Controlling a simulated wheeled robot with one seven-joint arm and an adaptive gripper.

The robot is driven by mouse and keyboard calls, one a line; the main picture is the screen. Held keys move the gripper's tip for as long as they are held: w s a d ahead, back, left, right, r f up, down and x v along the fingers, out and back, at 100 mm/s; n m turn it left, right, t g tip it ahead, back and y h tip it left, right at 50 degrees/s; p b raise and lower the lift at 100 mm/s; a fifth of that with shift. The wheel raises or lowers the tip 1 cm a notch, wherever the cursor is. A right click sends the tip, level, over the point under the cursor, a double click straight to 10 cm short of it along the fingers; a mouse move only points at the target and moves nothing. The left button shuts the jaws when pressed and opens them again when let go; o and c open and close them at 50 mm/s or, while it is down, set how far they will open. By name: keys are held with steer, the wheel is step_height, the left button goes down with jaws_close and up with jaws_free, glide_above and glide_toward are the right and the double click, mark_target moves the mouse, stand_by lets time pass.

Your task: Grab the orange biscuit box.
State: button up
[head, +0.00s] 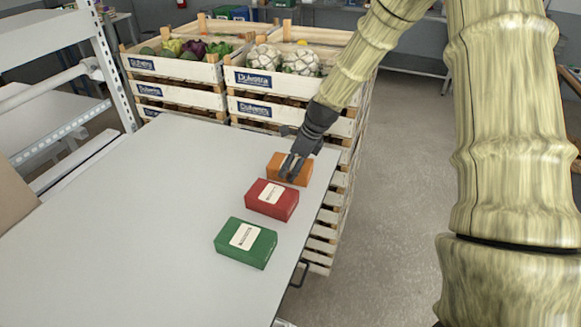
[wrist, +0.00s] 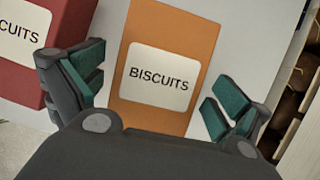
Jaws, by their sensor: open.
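The orange biscuit box (head: 277,163) lies flat at the far right of the grey table, partly hidden by my gripper in the head view. My gripper (head: 290,168) is over it, pointing down. In the wrist view the orange box (wrist: 178,38) shows its white "BISCUITS" label, and my gripper (wrist: 157,98) has its fingers spread apart with the box between them in the picture. I cannot tell how far above the box the fingertips are. Nothing is held.
A red biscuit box (head: 272,200) lies just nearer than the orange one; a green biscuit box (head: 246,242) lies nearer still. Wooden vegetable crates (head: 262,80) stand beyond the table's far edge. The left of the table (head: 120,220) is clear.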

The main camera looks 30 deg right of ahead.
steer(key=shift+w+a+f, duration=0.2)
steer(key=shift+f, duration=0.2)
steer(key=c, duration=1.2)
steer(key=shift+r, duration=0.15)
